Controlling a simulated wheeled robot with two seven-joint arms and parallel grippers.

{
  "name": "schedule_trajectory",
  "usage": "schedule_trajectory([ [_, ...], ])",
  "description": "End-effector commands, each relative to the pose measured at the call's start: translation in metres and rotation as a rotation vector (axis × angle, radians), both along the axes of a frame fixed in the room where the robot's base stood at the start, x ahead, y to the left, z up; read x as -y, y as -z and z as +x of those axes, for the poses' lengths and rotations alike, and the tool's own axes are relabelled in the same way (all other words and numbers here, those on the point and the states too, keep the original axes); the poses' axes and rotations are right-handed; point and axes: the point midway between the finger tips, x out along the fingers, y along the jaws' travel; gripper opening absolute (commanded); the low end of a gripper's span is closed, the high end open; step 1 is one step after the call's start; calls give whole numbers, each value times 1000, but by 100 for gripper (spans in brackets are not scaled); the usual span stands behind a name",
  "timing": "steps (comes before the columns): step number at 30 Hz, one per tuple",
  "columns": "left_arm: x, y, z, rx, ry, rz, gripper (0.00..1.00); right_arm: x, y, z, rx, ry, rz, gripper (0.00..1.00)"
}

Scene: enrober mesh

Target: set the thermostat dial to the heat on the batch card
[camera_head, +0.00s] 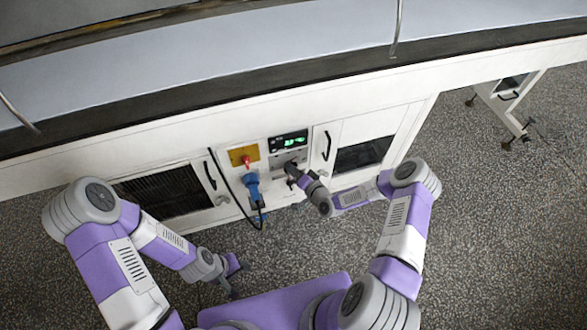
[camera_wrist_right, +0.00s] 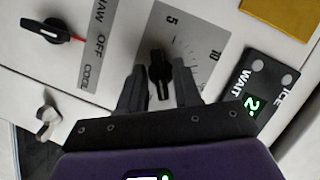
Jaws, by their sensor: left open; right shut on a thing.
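The thermostat dial (camera_wrist_right: 160,68) is a black pointer knob on a grey plate with tick marks and the numbers 5 and 10, seen in the right wrist view. My right gripper (camera_wrist_right: 159,80) is shut on the dial, one finger on each side. In the head view, my right gripper (camera_head: 291,168) is at the control panel, below the green display (camera_head: 288,142), and hides the dial. My left gripper (camera_head: 234,280) is open and empty, low over the floor and away from the panel. I cannot make out a batch card in either view.
A black selector knob (camera_wrist_right: 45,30) with a red pointer sits beside the dial, near OFF and COOL labels. A metal toggle (camera_wrist_right: 47,120) is nearby. A yellow plate (camera_head: 243,155) with a red switch and a blue plug (camera_head: 252,186) with a black cable are left of my right gripper.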

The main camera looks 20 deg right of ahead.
Motion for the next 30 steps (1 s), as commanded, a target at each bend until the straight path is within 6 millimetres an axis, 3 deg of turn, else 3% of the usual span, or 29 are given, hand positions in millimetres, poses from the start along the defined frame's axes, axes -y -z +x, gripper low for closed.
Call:
schedule_trajectory([
  [15,0,-34,0,0,0,0,43,-4,-4,-1,16,-5,-487,3],
  [30,0,-50,0,0,0,0,43,-7,-3,-1,34,-6,-963,3],
])
